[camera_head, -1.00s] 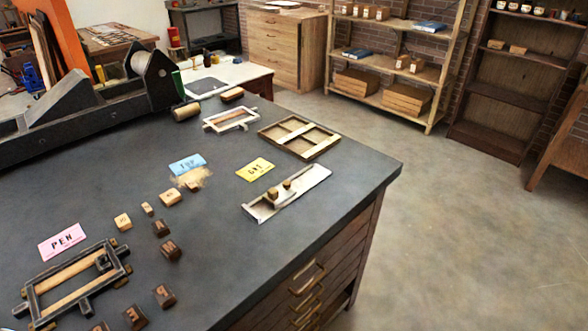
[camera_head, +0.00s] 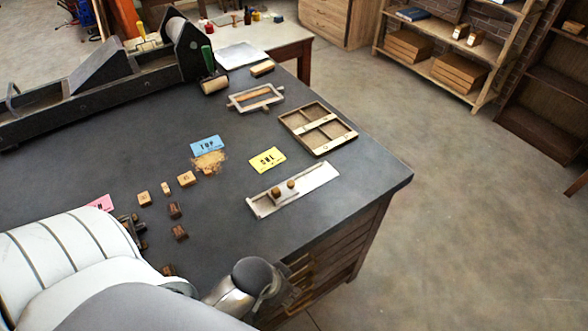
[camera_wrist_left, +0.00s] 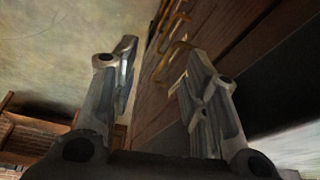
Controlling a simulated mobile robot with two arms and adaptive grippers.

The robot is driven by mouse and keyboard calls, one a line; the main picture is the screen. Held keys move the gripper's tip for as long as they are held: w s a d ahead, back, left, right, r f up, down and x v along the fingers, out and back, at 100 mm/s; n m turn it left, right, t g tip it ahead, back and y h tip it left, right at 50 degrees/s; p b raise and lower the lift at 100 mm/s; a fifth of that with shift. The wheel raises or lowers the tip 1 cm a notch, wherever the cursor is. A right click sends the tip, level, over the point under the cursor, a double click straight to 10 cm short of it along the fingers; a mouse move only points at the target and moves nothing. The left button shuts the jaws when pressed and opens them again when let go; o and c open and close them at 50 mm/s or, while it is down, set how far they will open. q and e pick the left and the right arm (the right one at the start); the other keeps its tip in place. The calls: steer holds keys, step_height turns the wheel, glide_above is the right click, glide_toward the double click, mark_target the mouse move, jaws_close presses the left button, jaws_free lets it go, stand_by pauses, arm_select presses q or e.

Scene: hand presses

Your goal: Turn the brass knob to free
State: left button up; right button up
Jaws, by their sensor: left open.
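I cannot make out a brass knob in either view. My left arm comes in across the lower left of the head view, and its wrist end is beside the front of the dark-topped cabinet (camera_head: 330,240). In the left wrist view my left gripper (camera_wrist_left: 160,75) is open, with nothing between its fingers. Brass-coloured drawer pulls (camera_wrist_left: 175,50) show on the wooden drawer front beyond and between the fingers. My right gripper is not in view.
A long dark press bed (camera_head: 90,95) with a roller (camera_head: 214,82) stands at the back left. On the tabletop lie a pale metal tray (camera_head: 315,185), a wooden divided tray (camera_head: 318,128), a light frame (camera_head: 256,97), cards and small wooden blocks. Open floor lies to the right.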

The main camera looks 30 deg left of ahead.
arm_select(q)
steer(key=w+r+n+t+h+p, duration=0.15)
steer(key=w+r+t, duration=0.45)
steer(key=w+r, duration=0.6)
steer(key=w+r+t+h, duration=0.2)
steer(key=w+r+t, duration=0.4)
steer(key=w+r, duration=0.6)
steer(key=w+a+r+n+t+y, duration=0.5)
steer(key=w+a+r+n+y, duration=0.3)
steer(key=a+r, duration=0.25)
steer(key=a+r+n+g+y, duration=0.2)
steer(key=a+n+g+y, duration=0.5)
steer(key=a+n+y, duration=0.55)
steer(key=n+g+h, duration=0.6)
steer(key=g+h, duration=0.7)
steer(key=g, duration=0.4)
glide_toward(292, 182)
steer(key=b+x, duration=0.5)
steer(key=x, duration=0.3)
steer(key=shift+s+f, duration=0.15)
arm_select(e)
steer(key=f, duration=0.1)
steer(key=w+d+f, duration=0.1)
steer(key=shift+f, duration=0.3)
